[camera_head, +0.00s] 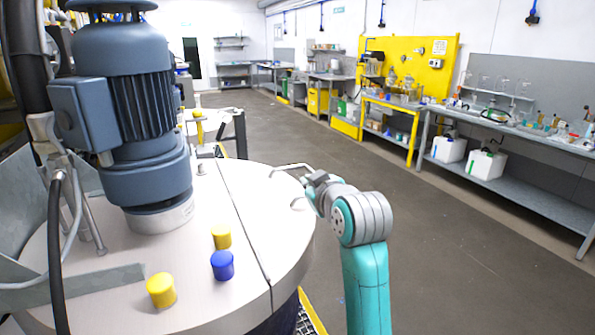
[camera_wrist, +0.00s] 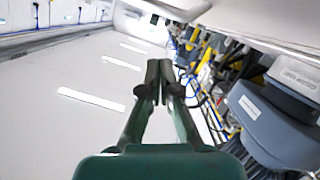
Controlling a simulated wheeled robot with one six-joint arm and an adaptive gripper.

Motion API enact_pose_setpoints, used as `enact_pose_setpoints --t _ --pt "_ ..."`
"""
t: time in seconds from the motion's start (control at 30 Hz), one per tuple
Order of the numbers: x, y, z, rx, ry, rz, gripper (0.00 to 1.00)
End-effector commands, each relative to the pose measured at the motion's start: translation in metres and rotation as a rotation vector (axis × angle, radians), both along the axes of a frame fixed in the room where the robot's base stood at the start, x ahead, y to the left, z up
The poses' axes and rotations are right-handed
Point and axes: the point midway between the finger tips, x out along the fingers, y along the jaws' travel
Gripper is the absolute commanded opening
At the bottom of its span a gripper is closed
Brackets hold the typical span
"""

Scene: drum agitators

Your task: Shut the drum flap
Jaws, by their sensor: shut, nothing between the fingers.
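The drum lid (camera_head: 100,255) is a round, pale metal disc. A straight seam sets off its right part, the flap (camera_head: 275,225), which looks about level with the rest; a small gap cannot be ruled out. A bent metal handle (camera_head: 288,169) shows at the flap's outer edge. My gripper is at that outer edge, close to the handle; contact cannot be told. My arm partly hides it in the head view. In the wrist view my dark green gripper (camera_wrist: 160,72) has its fingertips together with nothing between them.
A blue-grey motor (camera_head: 130,100) stands on the lid's left part, and it also shows in the wrist view (camera_wrist: 275,125). Yellow and blue caps (camera_head: 222,265) sit on the lid near the seam. Open floor (camera_head: 450,240) lies to the right, before benches (camera_head: 510,135).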

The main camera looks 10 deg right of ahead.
Motion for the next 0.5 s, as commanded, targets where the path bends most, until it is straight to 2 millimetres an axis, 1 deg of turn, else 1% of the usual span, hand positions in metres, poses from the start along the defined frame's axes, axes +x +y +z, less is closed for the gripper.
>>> enact_pose_setpoints --t 0.03,0.2,0.4,0.5 --pt "0.001 -0.005 -0.009 0.039 0.015 -0.003 0.00" --pt "0.003 -0.013 -0.031 0.172 0.052 -0.002 0.00" --pt "0.005 -0.017 -0.051 0.291 0.085 -0.001 0.00" --pt "0.005 -0.018 -0.057 0.333 0.098 -0.001 0.00"
